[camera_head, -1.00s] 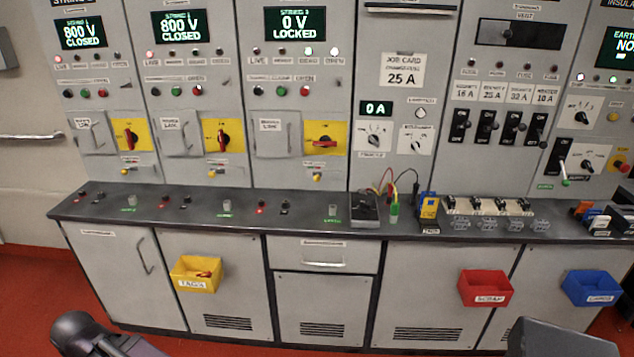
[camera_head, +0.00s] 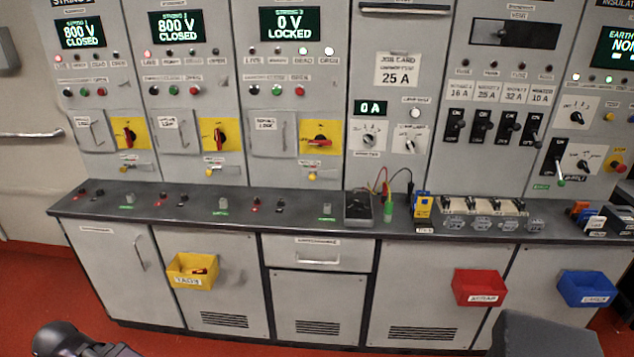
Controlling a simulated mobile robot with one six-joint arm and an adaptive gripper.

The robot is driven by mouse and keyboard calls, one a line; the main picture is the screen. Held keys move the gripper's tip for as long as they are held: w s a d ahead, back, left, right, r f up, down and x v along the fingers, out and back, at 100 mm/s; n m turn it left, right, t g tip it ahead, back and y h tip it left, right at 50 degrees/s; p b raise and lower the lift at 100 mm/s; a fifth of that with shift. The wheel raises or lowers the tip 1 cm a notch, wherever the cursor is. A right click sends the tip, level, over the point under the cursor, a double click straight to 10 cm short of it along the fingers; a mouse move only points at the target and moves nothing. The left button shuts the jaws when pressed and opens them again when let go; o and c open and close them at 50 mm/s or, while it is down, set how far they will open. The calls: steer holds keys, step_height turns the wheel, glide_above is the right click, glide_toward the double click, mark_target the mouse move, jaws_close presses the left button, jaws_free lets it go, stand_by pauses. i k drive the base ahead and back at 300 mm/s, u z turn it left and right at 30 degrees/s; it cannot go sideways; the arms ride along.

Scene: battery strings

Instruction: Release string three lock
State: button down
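String three's panel is the third from the left, with a display (camera_head: 290,24) reading "0 V LOCKED". Below the display, two lamps at its right are lit. A red rotary handle (camera_head: 319,141) lies about level on a yellow plate (camera_head: 331,128). A small grey door (camera_head: 270,135) left of it is closed. A small yellow lock part (camera_head: 313,177) sits under the plate, too small to read its position. My gripper is not clearly seen; dark parts of my own body show at the lower left and lower right.
Strings one (camera_head: 80,33) and two (camera_head: 176,26) read "800 V CLOSED". The grey counter (camera_head: 290,199) holds terminals, a meter (camera_head: 358,207) with leads, and a yellow device (camera_head: 422,208). Yellow (camera_head: 190,271), red (camera_head: 480,287) and blue (camera_head: 587,288) bins protrude from the cabinet fronts.

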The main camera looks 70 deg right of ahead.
mark_target(313, 176)
steer(key=u, duration=0.1)
steer(key=k, duration=1.5)
steer(key=z, duration=1.25)
steer(key=i, duration=1.05)
steer(key=z, duration=0.1)
